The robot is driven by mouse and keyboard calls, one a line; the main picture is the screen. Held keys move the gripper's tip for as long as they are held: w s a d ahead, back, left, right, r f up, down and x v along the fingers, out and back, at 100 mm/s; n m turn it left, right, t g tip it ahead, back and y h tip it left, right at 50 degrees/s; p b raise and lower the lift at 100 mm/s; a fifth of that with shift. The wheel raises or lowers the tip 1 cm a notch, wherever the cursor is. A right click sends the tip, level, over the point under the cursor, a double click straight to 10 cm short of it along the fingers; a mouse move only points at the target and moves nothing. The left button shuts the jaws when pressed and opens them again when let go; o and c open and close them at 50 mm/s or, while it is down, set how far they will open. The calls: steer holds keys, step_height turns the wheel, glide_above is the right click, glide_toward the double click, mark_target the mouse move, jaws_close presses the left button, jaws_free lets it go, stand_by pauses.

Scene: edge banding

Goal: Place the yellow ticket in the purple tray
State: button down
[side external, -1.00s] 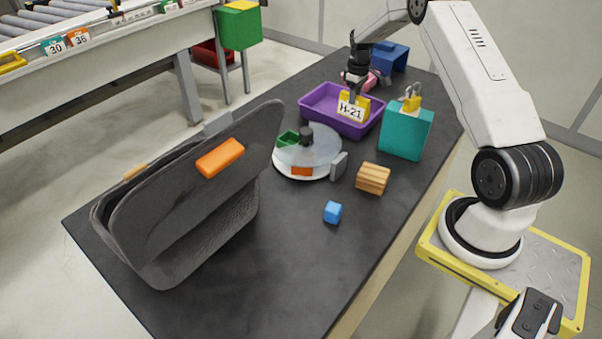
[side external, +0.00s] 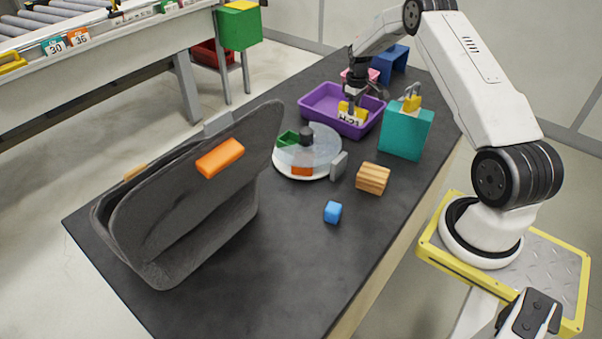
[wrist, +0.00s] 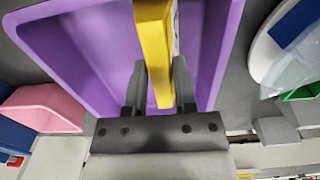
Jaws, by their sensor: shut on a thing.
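The yellow ticket (side external: 352,113), with a white label reading H-21, is down inside the purple tray (side external: 318,99) near its front right wall. The wall hides the lower part of the label. My gripper (side external: 353,98) is above the tray with its fingers pointing down at the ticket. In the wrist view the ticket (wrist: 154,45) stands on edge between the two fingers of my gripper (wrist: 158,85), which are shut on it. The tray's purple floor (wrist: 85,50) shows around it. I cannot tell whether the ticket touches the floor.
A teal box (side external: 405,132) with a yellow padlock stands right of the tray. A round clear-lidded turntable (side external: 318,150) sits in front left. A pink object (side external: 350,74) and a blue block (side external: 390,60) are behind. A wooden block (side external: 373,179) and blue cube (side external: 332,212) lie nearer.

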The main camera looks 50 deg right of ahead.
steer(key=shift+c, duration=2.1)
jaws_free()
steer(key=shift+f, duration=0.1)
step_height(320, 180, up, 12)
steer(key=s+a+r+t, duration=0.1)
steer(key=a, duration=1)
steer(key=s+a+r, duration=0.1)
steer(key=a+r, duration=0.1)
steer(key=a, duration=0.9)
steer(key=s+a+f+t, duration=0.1)
steer(key=s+a+f, duration=0.1)
steer(key=s+a, duration=1.2)
steer(key=shift+s+a+t, duration=0.25)
steer(key=shift+s+t, duration=0.05)
steer(key=shift+s, duration=0.15)
